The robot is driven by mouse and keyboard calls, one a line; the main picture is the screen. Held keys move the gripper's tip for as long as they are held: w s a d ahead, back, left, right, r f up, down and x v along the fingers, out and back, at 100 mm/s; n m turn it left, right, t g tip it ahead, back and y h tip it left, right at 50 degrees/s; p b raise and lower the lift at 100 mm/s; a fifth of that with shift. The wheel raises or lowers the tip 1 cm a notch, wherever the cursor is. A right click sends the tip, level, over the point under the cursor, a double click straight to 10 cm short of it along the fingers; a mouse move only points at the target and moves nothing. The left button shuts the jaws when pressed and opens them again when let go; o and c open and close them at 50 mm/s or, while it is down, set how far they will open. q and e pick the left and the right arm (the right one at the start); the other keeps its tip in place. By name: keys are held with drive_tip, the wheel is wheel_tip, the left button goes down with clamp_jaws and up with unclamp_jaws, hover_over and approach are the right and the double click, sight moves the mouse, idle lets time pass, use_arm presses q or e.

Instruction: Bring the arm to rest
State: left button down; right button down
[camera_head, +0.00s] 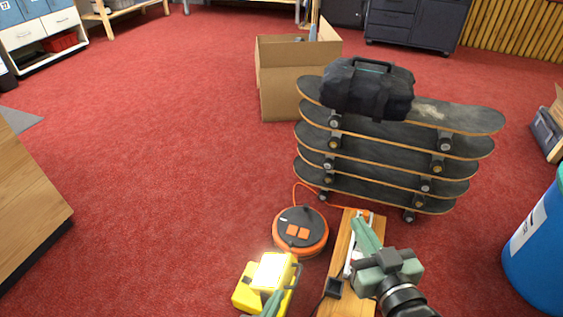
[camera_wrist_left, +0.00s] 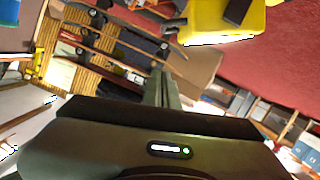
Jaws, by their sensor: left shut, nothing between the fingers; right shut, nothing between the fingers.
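My left gripper (camera_head: 273,303) shows only as greenish fingers at the bottom edge of the head view, in front of a yellow work light (camera_head: 247,289). In the left wrist view its narrow fingers (camera_wrist_left: 163,88) are together with nothing between them. My right gripper (camera_head: 366,233) is shut and empty, its greenish fingers pointing forward over a wooden bench or plank (camera_head: 341,262). Part of my right arm hides the plank's near right side.
An orange and black cable reel (camera_head: 300,231) lies on the red floor. Stacked skateboards (camera_head: 385,155) carry a black bag (camera_head: 368,90). An open cardboard box (camera_head: 290,82) stands behind. A blue barrel (camera_head: 540,250) is at right. Open carpet (camera_head: 170,150) lies left.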

use_arm(q)
drive_tip(key=shift+r, duration=0.1)
